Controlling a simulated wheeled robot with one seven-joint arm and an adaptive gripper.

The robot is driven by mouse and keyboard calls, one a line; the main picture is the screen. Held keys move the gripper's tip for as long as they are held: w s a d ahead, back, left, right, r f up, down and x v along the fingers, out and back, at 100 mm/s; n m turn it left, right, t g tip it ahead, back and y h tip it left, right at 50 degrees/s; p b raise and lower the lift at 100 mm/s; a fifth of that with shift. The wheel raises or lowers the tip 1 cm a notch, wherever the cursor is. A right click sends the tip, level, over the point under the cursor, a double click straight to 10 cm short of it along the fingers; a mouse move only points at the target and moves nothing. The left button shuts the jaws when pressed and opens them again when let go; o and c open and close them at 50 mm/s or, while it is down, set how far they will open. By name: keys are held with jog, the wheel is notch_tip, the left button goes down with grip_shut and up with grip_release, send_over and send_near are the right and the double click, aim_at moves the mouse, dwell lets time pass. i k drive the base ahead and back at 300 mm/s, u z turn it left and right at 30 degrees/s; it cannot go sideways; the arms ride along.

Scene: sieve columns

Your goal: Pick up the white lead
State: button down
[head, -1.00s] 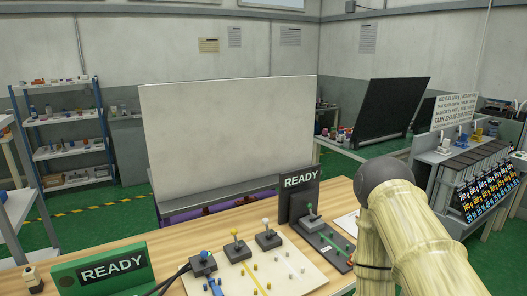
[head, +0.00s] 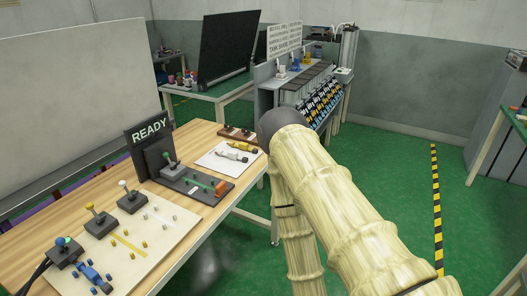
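A small white piece (head: 229,156), which looks like the white lead, lies on a white sheet (head: 212,163) on the wooden table. A similar yellow piece (head: 238,146) with a dark end lies just behind it. A blue piece (head: 93,274) lies on the pale board (head: 150,243) at the front left. My arm, with a pale bamboo-like surface and a dark rounded joint, rises to the right of the table. My gripper is not in view, so I cannot tell what it holds.
Dark blocks with blue, yellow and white knobs (head: 124,185) line the pale board. A black READY sign (head: 148,135) stands behind a dark panel with a green lever. A wooden rack (head: 238,134) sits at the table's far end. Green floor (head: 385,185) is clear on the right.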

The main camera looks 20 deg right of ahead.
aim_at(232, 155)
jog(key=u, duration=0.1)
jog(key=k, duration=1.3)
jog(key=z, duration=0.45)
jog(key=i, duration=1.85)
jog(key=u, duration=0.95)
